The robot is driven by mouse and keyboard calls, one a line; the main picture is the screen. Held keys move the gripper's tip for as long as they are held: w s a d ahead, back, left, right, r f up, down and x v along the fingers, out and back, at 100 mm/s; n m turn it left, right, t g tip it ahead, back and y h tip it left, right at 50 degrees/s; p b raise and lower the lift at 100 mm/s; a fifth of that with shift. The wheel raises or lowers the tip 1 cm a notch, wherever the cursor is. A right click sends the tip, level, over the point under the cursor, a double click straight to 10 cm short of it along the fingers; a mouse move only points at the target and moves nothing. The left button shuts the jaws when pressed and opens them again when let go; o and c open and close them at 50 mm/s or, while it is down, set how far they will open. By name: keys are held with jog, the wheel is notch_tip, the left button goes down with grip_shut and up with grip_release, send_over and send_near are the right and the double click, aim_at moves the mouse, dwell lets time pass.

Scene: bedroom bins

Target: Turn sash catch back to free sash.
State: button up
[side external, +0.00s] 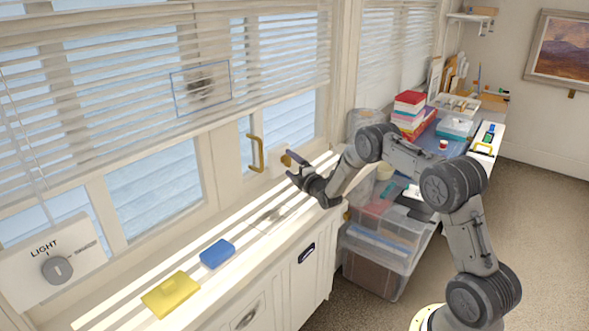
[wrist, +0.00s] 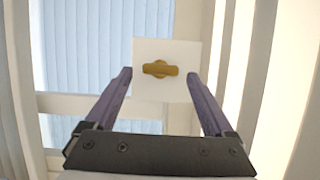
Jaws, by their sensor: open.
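The sash catch (wrist: 160,69) is a brass piece with a horizontal bar, on a white square plate (wrist: 148,92) fixed to the window frame. In the wrist view it lies between and beyond my two open fingers (wrist: 160,78), apart from both. In the side external view the brass catch (side external: 287,161) shows small on the frame, right at my gripper (side external: 300,168). My gripper is open and empty, facing the catch. A brass pull handle (side external: 256,154) is on the sash to the left of the catch. Whether fingers touch the plate is unclear.
The sill below holds a blue sponge (side external: 217,254) and a yellow cloth (side external: 171,294). A light dial (side external: 57,269) is at the far left. Blinds (side external: 150,75) hang over the upper window. Clear storage bins (side external: 378,245) and a cluttered desk (side external: 440,145) stand at the right.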

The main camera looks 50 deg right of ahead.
jog(key=v, duration=1.3)
jog(key=shift+s+a, duration=0.25)
jog(key=shift+s, duration=0.05)
